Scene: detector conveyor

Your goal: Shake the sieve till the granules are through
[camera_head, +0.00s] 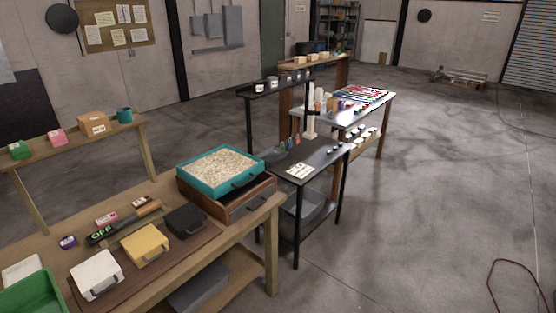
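The sieve (190,186) is a teal square frame with a dark handle at its front right. It is filled with pale beige granules (220,167). It rests on a brown wooden box (240,200) with a dark inside, at the far right corner of the wooden workbench (265,206). The sieve sits slightly askew on the box. The granules cover its bottom, so the mesh is hidden. Neither of my grippers is in view.
On the bench are a white case (97,272), a yellow case (145,245), a black case (186,221), a detector wand reading OFF (103,234) and a green bin (32,296). A dark table (320,158) stands beyond. The floor at right is clear except a red cable (490,280).

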